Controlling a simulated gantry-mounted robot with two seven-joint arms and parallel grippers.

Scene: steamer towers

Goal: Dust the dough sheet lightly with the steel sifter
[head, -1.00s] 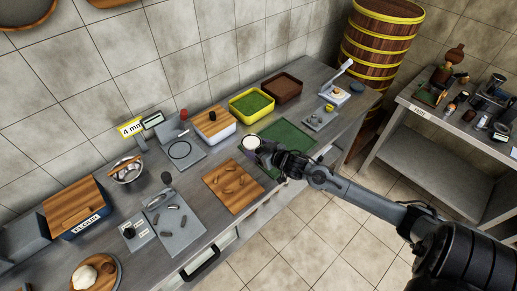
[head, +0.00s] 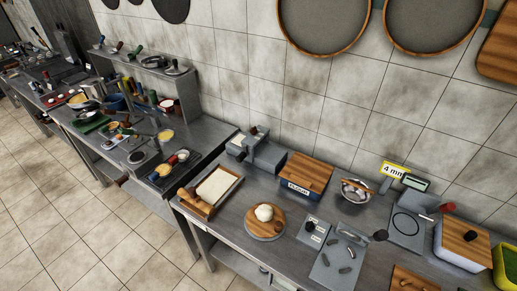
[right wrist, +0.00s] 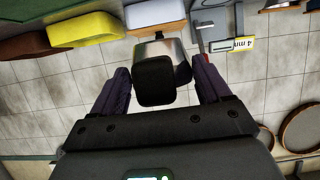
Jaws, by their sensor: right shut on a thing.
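My right gripper (right wrist: 163,72) shows in the right wrist view, its two fingers on either side of a steel vessel with a black handle (right wrist: 155,82). This looks like the steel sifter (right wrist: 180,60); its far side and contents are hidden. The gripper is shut on it and holds it up, clear of the counter. In the head view, a pale flat sheet (head: 217,186) lies in a wooden-rimmed tray at the counter's left end. It may be the dough sheet; I cannot tell for certain. Neither gripper shows in the head view.
Right of the tray are a dough ball (head: 264,212) on a round board, a wooden-lidded flour box (head: 306,176), a steel bowl (head: 356,190) and a yellow 4 mm sign (head: 393,170).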

